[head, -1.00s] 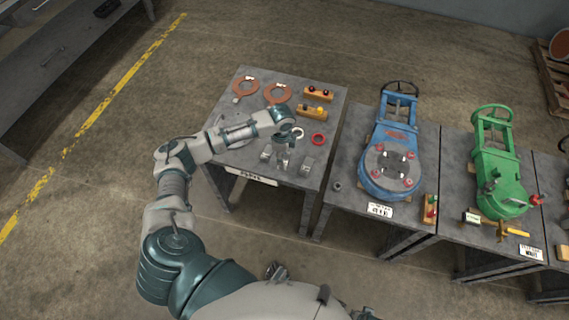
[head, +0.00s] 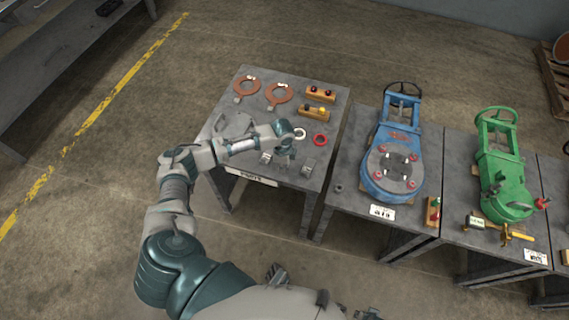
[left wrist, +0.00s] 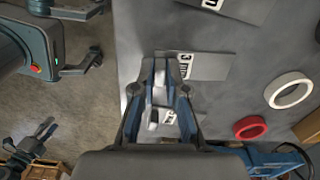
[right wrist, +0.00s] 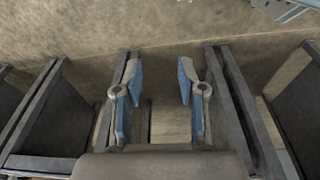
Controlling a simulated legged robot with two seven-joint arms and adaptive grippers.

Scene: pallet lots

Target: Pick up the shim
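Small grey shims with white number labels lie on the leftmost grey table. In the left wrist view, a shim marked 3 (left wrist: 205,66) lies just beyond my left gripper (left wrist: 157,70), whose fingertips overlap its left end. The fingers are close together, with a pale narrow strip between them. I cannot tell whether they grip it. In the head view, my left gripper (head: 285,153) points down between a shim at left (head: 265,157) and a shim at right (head: 307,170). My right gripper (right wrist: 158,85) is open and empty, away from the tables.
A white ring (head: 299,134) and a red ring (head: 320,141) lie close beside the left gripper. Copper-coloured rings (head: 278,94) and yellow blocks (head: 316,109) lie farther back. A blue valve (head: 390,165) and a green valve (head: 503,180) occupy the neighbouring tables.

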